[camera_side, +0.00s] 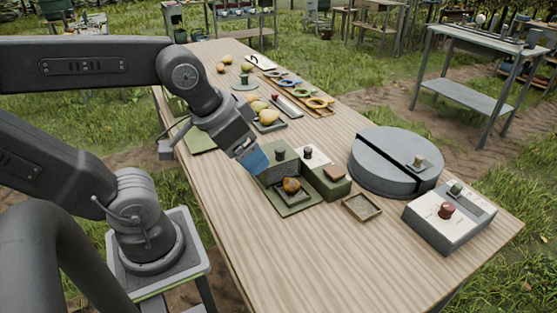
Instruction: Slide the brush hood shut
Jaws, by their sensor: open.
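A green box-like station (333,186) stands mid-table, and I take its left section with the dark bristly-looking face (281,173) to be the brush hood. A small dark knob (280,152) stands on top of that section. A brownish-yellow pear (291,185) sits on a small dark tray in front of it, uncovered on the green base plate (299,208). My gripper (255,163), with blue fingers, is open at the left edge of the hood, near the knob. Whether it touches the hood cannot be told; the fingers hide part of its left side.
A grey round drum (391,161) and a control box with a red knob (447,211) stand at right. An empty small wooden tray (362,207) lies in front of the drum. Pears on a tray (268,123) and ring-shaped tools (314,102) lie behind. The front table is clear.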

